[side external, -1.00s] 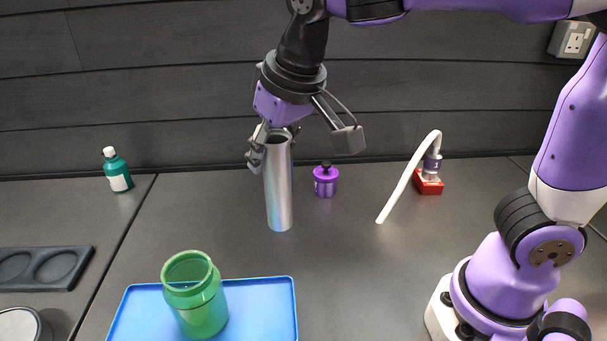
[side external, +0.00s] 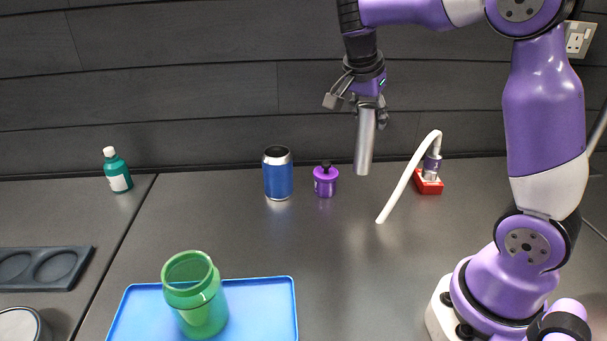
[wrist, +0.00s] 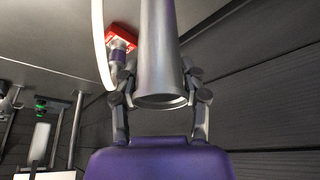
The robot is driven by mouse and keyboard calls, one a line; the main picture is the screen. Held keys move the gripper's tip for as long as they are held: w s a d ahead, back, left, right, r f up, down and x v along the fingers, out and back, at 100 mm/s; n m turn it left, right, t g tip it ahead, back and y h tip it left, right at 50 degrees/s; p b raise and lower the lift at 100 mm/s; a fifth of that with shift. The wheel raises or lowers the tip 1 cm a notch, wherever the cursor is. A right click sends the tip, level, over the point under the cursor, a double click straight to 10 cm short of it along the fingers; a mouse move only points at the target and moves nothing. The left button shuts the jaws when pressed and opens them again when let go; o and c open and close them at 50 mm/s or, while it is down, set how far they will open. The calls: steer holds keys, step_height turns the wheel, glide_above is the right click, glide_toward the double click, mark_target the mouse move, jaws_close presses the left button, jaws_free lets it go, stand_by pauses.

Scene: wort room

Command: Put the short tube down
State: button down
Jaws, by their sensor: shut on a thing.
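My gripper (side external: 368,103) is shut on a silver metal tube (side external: 364,145). The tube hangs nearly upright below the gripper, slightly tilted, with its lower end appearing above the counter near the back wall. In the wrist view the tube (wrist: 160,60) runs away from the camera between the two fingers (wrist: 160,98), with its flared rim near the purple palm. The tube is between the small purple jar and the white curved pipe in the side view.
A blue can (side external: 278,175) and a purple lidded jar (side external: 326,181) stand left of the tube. A white curved pipe (side external: 408,183) on a red base (side external: 428,186) is to the right. A green jar (side external: 203,310) stands on a blue tray (side external: 262,300) in front. The middle counter is clear.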

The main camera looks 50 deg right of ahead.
steer(key=d+f, duration=0.5)
steer(key=f, duration=0.2)
steer(key=shift+s+d+f, duration=0.25)
steer(key=shift+d, duration=0.1)
steer(key=shift+f, duration=0.15)
steer(key=shift+c, duration=1.7)
jaws_free()
